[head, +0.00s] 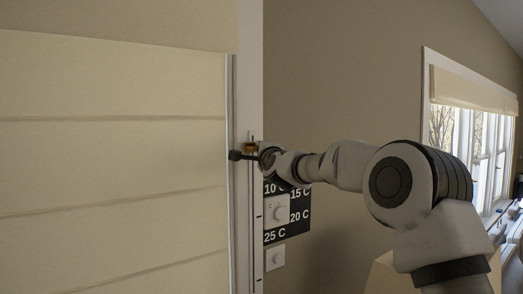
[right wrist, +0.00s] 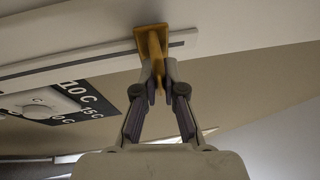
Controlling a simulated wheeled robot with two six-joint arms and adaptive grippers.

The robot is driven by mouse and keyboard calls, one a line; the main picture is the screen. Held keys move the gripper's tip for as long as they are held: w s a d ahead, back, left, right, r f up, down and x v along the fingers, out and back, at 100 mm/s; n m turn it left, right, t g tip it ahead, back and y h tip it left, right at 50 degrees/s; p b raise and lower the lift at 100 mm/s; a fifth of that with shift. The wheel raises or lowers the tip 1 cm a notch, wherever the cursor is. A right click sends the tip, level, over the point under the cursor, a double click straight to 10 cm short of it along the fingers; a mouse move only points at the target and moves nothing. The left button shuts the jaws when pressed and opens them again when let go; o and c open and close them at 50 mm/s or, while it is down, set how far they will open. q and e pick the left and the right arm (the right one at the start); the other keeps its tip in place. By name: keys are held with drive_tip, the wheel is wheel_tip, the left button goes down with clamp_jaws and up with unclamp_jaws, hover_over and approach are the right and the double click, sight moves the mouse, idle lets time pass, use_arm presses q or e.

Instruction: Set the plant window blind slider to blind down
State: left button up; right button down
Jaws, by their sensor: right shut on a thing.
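The blind slider has a yellow-orange handle (head: 252,144) on a narrow pale vertical track (head: 257,225) on the window frame. In the head view the handle is near the top of the visible track, which runs down below it. In the right wrist view the orange handle (right wrist: 150,40) sits close to one end of the slotted track (right wrist: 85,69). My right gripper (right wrist: 158,88) is shut on the handle's stem; the head view shows this gripper (head: 249,155) side-on at the track. The cream blind (head: 110,160) fills the left of the head view. My left gripper is out of view.
A black dial panel with temperature marks (head: 299,193) and a white knob (head: 278,213) is just right of the track, close to my right wrist. A small white switch (head: 275,258) is below it. Another window with a partly lowered blind (head: 470,92) is at far right.

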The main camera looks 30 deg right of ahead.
drive_tip(key=c, duration=1.2)
unclamp_jaws()
drive_tip(key=shift+r, duration=0.45)
drive_tip(key=shift+c, duration=0.2)
drive_tip(key=shift+f, duration=0.1)
drive_tip(key=v, duration=1.1)
drive_tip(key=shift+s+a+f, duration=0.2)
drive_tip(key=shift+s+f, duration=0.05)
drive_tip(key=shift+s, duration=0.05)
drive_tip(key=shift+s, duration=0.1)
